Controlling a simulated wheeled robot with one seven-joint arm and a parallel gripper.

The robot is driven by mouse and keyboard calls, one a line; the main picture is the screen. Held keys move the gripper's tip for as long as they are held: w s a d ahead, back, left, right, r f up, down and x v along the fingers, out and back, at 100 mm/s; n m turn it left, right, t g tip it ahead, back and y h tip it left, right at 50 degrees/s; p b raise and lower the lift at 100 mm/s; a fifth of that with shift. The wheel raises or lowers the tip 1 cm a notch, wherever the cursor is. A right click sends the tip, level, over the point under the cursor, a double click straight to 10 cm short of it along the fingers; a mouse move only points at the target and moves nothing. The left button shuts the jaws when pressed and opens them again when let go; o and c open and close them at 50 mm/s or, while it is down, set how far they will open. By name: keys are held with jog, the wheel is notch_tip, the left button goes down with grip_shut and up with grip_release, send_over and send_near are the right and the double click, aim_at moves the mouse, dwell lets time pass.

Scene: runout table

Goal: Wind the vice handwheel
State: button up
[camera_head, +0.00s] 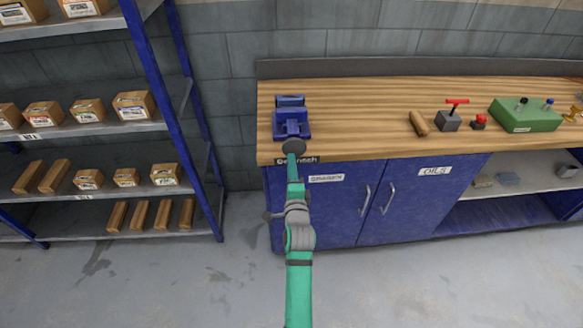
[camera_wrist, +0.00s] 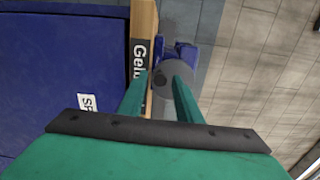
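The blue vice (camera_head: 291,122) stands at the left front of the wooden bench. Its dark grey round handwheel (camera_head: 293,147) faces the front, at the bench edge. My gripper (camera_head: 293,160) is directly in front of the handwheel and hides its lower part. In the wrist view, the two green fingers of my gripper (camera_wrist: 160,84) are spread apart. The handwheel (camera_wrist: 160,76) shows between and beyond them, with the right finger overlapping it. Whether a finger touches the wheel cannot be told. Part of the blue vice (camera_wrist: 186,55) shows behind it.
The wooden bench (camera_head: 365,110) has blue cabinet doors (camera_head: 340,208) with handles below. A wooden block (camera_head: 418,123), a red-handled grey device (camera_head: 450,117) and a green box (camera_head: 525,115) stand farther right. A blue-framed shelf (camera_head: 155,60) with boxes stands left.

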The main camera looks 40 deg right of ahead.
jog(key=m, duration=0.6)
dwell(0.3)
grip_shut()
jog(key=shift+s+d+f+n, duration=0.1)
jog(key=shift+d+n, duration=0.1)
jog(key=shift+n, duration=0.65)
jog(key=shift+s+d+f+n, duration=0.1)
jog(key=shift+d+n, duration=0.05)
jog(key=shift+n, duration=0.7)
jog(key=shift+s+d+n, duration=0.15)
jog(key=shift+d+n, duration=0.05)
jog(key=shift+n, duration=0.65)
jog(key=shift+s+d+n, duration=0.1)
jog(key=shift+d+n, duration=0.1)
jog(key=shift+n, duration=0.65)
